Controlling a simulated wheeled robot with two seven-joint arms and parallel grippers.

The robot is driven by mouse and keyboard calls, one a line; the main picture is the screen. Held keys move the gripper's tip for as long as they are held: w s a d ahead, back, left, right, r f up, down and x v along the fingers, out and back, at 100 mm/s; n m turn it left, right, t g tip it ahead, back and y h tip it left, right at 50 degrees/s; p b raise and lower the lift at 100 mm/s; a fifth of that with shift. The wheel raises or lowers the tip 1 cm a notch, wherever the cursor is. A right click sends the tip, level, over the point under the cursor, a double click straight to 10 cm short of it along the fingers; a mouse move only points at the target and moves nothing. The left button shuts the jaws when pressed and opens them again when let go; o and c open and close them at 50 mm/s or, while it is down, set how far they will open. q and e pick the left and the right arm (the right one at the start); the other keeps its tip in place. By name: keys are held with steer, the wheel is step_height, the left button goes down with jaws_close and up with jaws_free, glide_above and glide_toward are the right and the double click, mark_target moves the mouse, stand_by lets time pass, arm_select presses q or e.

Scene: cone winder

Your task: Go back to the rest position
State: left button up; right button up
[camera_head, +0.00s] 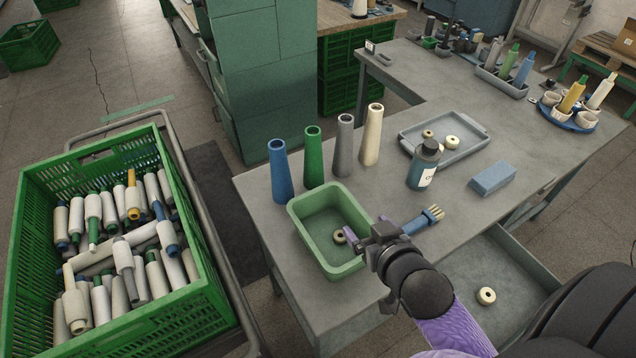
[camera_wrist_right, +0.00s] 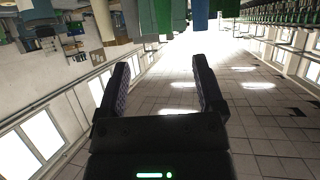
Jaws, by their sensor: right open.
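My right gripper (camera_head: 367,230) is over the table's front edge, beside the right rim of the green bin (camera_head: 303,232). In the right wrist view its two dark fingers (camera_wrist_right: 165,88) stand apart with nothing between them. A brush (camera_head: 420,222) with a blue handle appears just right of the gripper; the gripper partly covers its near end. I cannot tell how far apart in height they are. My left gripper is not in the head view.
Four cones, blue, green, grey and cream (camera_head: 371,135), stand on the grey table (camera_head: 385,185). A dark bottle (camera_head: 424,165), a grey tray (camera_head: 462,152) and a blue block (camera_head: 493,177) are farther right. An open drawer (camera_head: 470,265) holds a cream ring (camera_head: 486,295). A green crate (camera_head: 195,305) of bobbins stands left.

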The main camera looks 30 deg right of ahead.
steer(key=s+a+f+n+g+y, duration=0.2)
steer(key=s+a+f+n+g, duration=0.15)
steer(key=s+a+g, duration=0.75)
step_height(320, 180, down, 22)
steer(key=s+d+b, duration=0.3)
steer(key=b, duration=0.3)
steer(key=s+d+f+b, duration=0.1)
steer(key=s+f+b, duration=0.1)
steer(key=s+f, duration=0.5)
steer(key=s+d+f+g+b, duration=0.1)
steer(key=s+f+b, duration=0.2)
steer(key=s+f, duration=0.4)
step_height(320, 180, down, 3)
steer(key=shift+d+f+h, duration=0.1)
steer(key=shift+d+h, duration=0.2)
steer(key=shift+n, duration=0.25)
